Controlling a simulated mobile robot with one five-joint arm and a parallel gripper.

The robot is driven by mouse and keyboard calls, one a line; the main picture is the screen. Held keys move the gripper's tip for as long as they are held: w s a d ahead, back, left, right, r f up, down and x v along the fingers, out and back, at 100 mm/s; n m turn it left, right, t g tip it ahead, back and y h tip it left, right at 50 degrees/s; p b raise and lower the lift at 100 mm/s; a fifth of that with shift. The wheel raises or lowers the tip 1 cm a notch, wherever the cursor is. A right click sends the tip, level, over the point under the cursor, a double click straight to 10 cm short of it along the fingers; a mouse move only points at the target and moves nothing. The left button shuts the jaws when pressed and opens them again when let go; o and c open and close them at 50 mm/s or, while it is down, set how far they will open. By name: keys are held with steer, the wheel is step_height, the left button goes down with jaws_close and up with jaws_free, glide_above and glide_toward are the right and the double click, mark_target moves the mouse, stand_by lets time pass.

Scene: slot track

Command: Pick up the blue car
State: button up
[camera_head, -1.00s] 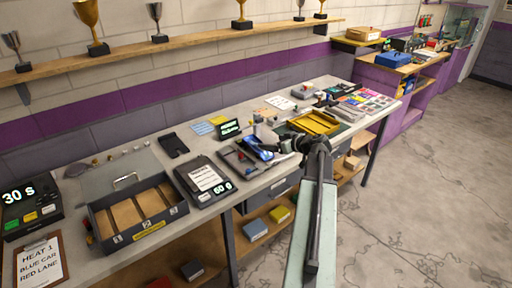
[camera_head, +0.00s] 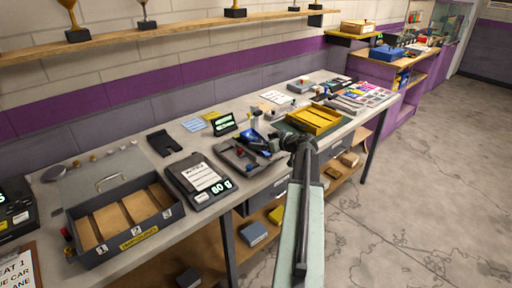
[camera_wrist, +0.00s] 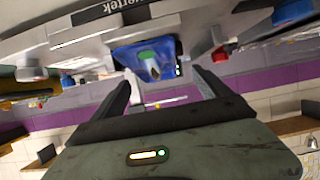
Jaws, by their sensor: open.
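The blue car (camera_head: 252,135) is on a dark grey tray (camera_head: 235,158) on the workbench, partly hidden by other parts in the head view. In the wrist view the blue car (camera_wrist: 146,60) shows beyond the fingertips, roughly between them, with a green patch on its surface. My gripper (camera_wrist: 163,86) is open, and nothing is held between its two dark fingers. In the head view my gripper (camera_head: 278,141) is just right of the car, at the bench's front edge; its fingertips are hard to make out.
A yellow tray (camera_head: 314,119) sits to the right on the bench. A scale-like device (camera_head: 197,180) and an open box with compartments (camera_head: 125,220) stand to the left. A small display (camera_head: 223,124) stands behind the tray. The floor (camera_head: 420,200) at right is clear.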

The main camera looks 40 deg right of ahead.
mark_target(258, 138)
steer(key=shift+w+d+f, duration=0.2)
steer(key=shift+w, duration=0.1)
steer(key=b+x, duration=0.2)
steer(key=x, duration=0.2)
steer(key=shift+d, duration=0.1)
steer(key=shift+r, duration=0.1)
steer(key=c, duration=1.8)
steer(key=shift+r, duration=0.15)
steer(key=shift+r+p, duration=0.3)
steer(key=shift+p, duration=0.25)
step_height(258, 138, up, 3)
steer(key=p, duration=0.3)
steer(key=shift+r, duration=0.15)
steer(key=s+d, duration=0.1)
steer(key=s, duration=0.4)
steer(key=s+d, duration=0.1)
steer(key=s, duration=0.4)
steer(key=s+d+p, duration=0.1)
steer(key=s, duration=0.4)
steer(key=shift+s+r, duration=0.35)
steer(key=shift+r, duration=0.05)
